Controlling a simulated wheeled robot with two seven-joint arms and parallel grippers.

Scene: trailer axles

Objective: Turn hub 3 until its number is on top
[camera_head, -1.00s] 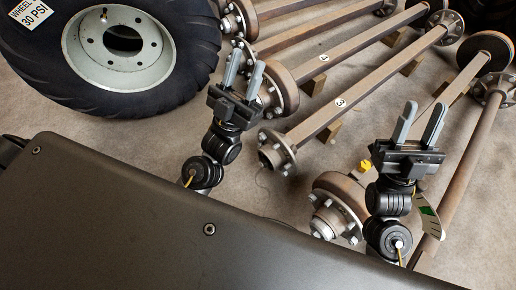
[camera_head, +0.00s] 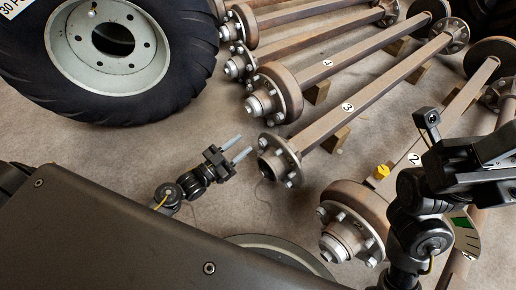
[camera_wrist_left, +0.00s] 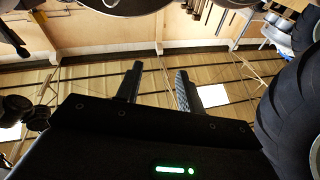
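Hub 3 (camera_head: 280,159) is a rusty flange with several studs and a round centre, at the near end of the square axle beam marked 3 (camera_head: 347,106). I see no number on the hub itself. My left gripper (camera_head: 243,145) is just left of the hub, apart from it, its fingers pointing toward it. The left wrist view shows its two fingers (camera_wrist_left: 157,70) apart with nothing between them. My right gripper (camera_head: 495,155) is at the right edge, right of the axle marked 2; its fingertips are not clear.
A big wheel (camera_head: 113,45) lies at upper left. Axle 4's hub (camera_head: 272,93) is just beyond hub 3. Axle 2's drum hub (camera_head: 350,220) is nearer, with a yellow piece (camera_head: 382,171) beside it. Wooden blocks support the beams. Bare floor lies left of hub 3.

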